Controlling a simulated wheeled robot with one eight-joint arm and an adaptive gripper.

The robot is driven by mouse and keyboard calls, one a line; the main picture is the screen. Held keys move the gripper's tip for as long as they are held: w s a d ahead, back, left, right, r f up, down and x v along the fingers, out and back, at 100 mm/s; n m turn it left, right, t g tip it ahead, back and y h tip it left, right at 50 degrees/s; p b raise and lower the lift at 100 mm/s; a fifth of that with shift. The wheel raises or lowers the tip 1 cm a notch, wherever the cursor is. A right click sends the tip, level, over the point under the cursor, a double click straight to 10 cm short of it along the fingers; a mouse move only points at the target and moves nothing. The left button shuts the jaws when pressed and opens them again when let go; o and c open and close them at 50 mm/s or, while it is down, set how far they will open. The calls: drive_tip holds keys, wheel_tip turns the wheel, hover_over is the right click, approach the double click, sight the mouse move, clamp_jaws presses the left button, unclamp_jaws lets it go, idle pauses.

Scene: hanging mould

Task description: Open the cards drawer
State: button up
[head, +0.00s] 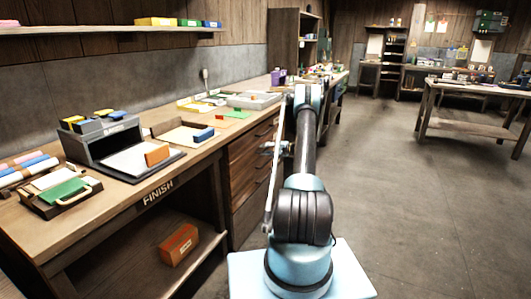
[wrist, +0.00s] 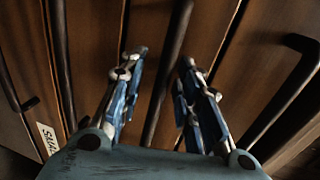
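A wooden drawer stack (head: 246,188) is under the long workbench in the head view, its drawers shut. My gripper (head: 268,148) is close to the drawer fronts there. In the wrist view, my gripper (wrist: 162,78) is open, with one finger on each side of a dark bar handle (wrist: 172,70). I cannot tell whether the fingers touch it. Other dark handles show at the left (wrist: 60,62) and right (wrist: 292,98). A white label (wrist: 47,140) at the left is only partly readable. I cannot read a cards label on any drawer.
The workbench (head: 105,214) carries a grey box (head: 105,138), trays and small coloured blocks. An orange box (head: 179,245) lies on the shelf below. Another table (head: 470,128) stands at the far right. The floor to the right of my arm is clear.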

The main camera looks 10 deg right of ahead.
clamp_jaws()
